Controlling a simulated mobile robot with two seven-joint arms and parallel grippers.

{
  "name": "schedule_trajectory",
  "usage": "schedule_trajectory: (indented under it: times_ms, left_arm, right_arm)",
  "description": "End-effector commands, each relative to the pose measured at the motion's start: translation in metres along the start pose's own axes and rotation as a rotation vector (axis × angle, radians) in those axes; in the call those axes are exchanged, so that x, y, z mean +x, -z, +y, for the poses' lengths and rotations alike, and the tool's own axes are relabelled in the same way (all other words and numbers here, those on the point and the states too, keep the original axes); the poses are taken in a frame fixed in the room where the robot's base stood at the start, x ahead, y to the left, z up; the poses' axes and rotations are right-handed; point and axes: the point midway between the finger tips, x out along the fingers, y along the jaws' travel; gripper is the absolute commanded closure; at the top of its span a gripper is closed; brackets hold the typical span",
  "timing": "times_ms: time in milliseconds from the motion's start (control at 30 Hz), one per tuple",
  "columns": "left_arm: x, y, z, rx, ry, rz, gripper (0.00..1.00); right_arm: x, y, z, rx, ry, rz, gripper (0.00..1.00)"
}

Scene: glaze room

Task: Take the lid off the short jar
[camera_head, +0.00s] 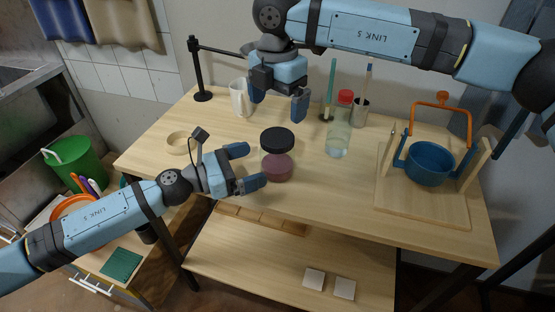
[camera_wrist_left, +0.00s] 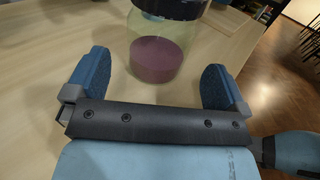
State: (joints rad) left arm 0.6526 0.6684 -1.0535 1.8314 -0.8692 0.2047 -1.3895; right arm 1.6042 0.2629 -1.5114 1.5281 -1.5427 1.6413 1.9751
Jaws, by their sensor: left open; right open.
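The short jar (camera_head: 277,165) stands upright on the wooden table, clear-walled with purple-pink contents and a black lid (camera_head: 277,140) on top. My left gripper (camera_head: 251,166) is open just left of the jar, its fingers pointing at it. In the left wrist view the jar (camera_wrist_left: 157,58) lies ahead, between and beyond the two blue fingertips (camera_wrist_left: 156,72), with its lid (camera_wrist_left: 172,7) cut by the top edge. Contact with the fingers cannot be made out. My right gripper (camera_head: 278,104) is open and empty, above the back of the table, behind the jar in the picture.
A clear bottle with a red cap (camera_head: 340,130) stands right of the jar, near a cup of tools (camera_head: 360,112). A wooden ring (camera_head: 178,143) lies left. A blue pot (camera_head: 429,164) hangs in a stand at right.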

Motion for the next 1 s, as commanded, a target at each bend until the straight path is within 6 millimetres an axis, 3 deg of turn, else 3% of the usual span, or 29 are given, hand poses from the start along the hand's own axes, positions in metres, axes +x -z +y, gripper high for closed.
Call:
schedule_trajectory:
  times_ms: [100, 300, 500, 767, 1000]
  left_arm:
    - [0.024, -0.001, 0.0, 0.0, 0.001, -0.001, 0.0]
    - [0.052, 0.0, 0.0, -0.002, 0.0, -0.001, 0.0]
    - [0.063, 0.0, 0.0, -0.001, 0.0, 0.0, 0.0]
    - [0.064, 0.0, 0.0, -0.002, 0.0, 0.0, 0.0]
    - [0.063, 0.0, 0.0, -0.002, 0.0, 0.0, 0.53]
  right_arm:
    - [0.0, 0.0, 0.0, -0.001, 0.0, 0.001, 0.02]
    - [0.0, 0.0, 0.0, -0.001, 0.0, 0.001, 0.02]
    - [0.0, 0.0, 0.0, -0.001, 0.0, 0.002, 0.02]
    - [0.0, 0.0, 0.0, -0.001, -0.001, 0.002, 0.02]
    - [0.0, 0.0, 0.0, -0.001, -0.001, 0.002, 0.02]
